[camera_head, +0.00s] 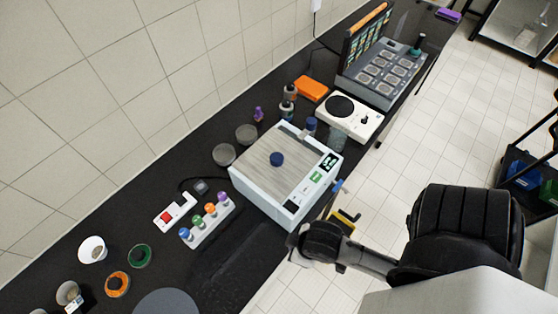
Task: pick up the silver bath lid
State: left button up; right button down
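The silver bath lid (260,158) is a flat, brushed grey plate with a round dark blue knob (277,159) in its middle. It lies on top of the white box-shaped bath (257,201), whose front carries a small display and a green label. My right arm comes in from the lower right. Its dark end, with the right gripper (298,243), is beside the bath's lower front corner, apart from the knob; its fingers are not clear. My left gripper is not in view.
A rack of coloured-cap vials (208,222) and a red-switched white block (176,213) stand left of the bath. Grey bowls (224,155) and small bottles stand behind it. A white hotplate-like device (349,117) stands to its right. Blue and yellow parts (344,220) show at the counter's front edge.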

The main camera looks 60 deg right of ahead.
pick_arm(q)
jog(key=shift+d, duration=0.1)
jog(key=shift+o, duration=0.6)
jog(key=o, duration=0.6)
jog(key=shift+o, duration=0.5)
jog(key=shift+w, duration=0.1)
